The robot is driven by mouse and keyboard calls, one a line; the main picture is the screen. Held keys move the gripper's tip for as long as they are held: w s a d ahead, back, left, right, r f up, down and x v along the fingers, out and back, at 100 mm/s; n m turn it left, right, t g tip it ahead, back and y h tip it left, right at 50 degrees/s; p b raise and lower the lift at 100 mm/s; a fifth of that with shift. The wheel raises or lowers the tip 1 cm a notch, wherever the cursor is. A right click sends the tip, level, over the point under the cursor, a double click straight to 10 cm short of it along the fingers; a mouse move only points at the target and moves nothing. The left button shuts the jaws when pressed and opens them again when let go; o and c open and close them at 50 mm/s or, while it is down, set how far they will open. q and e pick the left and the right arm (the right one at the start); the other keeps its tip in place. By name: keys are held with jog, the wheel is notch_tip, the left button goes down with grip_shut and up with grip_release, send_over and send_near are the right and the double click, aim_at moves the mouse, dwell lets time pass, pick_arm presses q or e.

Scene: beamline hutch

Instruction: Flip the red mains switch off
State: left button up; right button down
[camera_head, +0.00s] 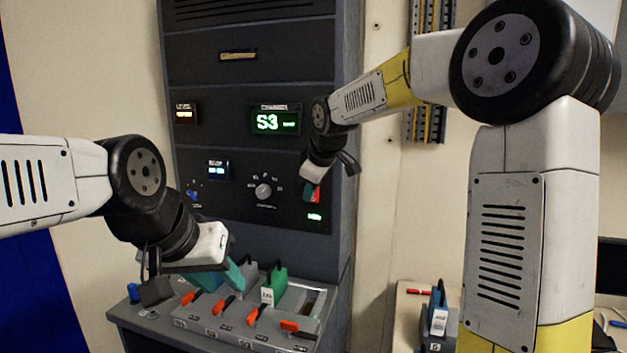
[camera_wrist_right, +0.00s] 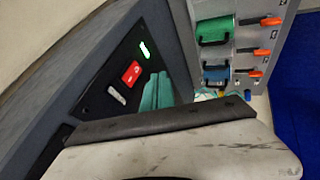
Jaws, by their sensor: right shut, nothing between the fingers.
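The red mains switch (camera_head: 315,194) is on the lower right of the dark rack panel in the head view, partly hidden by my right gripper. In the right wrist view the red rocker (camera_wrist_right: 131,73) shows clearly, below a green-lit indicator. My right gripper (camera_head: 308,187) is shut and empty, close in front of the panel. Its teal fingers (camera_wrist_right: 157,93) appear just right of the switch in the wrist view; whether they touch the panel I cannot tell. My left gripper (camera_head: 222,276) hangs over the bench unit at the rack's foot, its teal fingers apparently apart and empty.
The rack panel has a rotary knob (camera_head: 263,190) and a green S3 display (camera_head: 276,121). A side table (camera_head: 409,312) stands at lower right.

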jog(key=shift+w+d+f, duration=0.15)
jog(key=shift+w+f, duration=0.2)
jog(key=shift+w, duration=0.5)
jog(key=shift+w+d+f, duration=0.1)
jog(key=shift+w+f, duration=0.3)
jog(key=shift+w, duration=0.4)
jog(key=shift+w+d+f, duration=0.15)
jog(key=shift+w+f, duration=0.2)
jog(key=shift+w, duration=0.5)
jog(key=shift+w+d+f, duration=0.1)
jog(key=shift+w, duration=0.05)
jog(key=shift+r, duration=0.9)
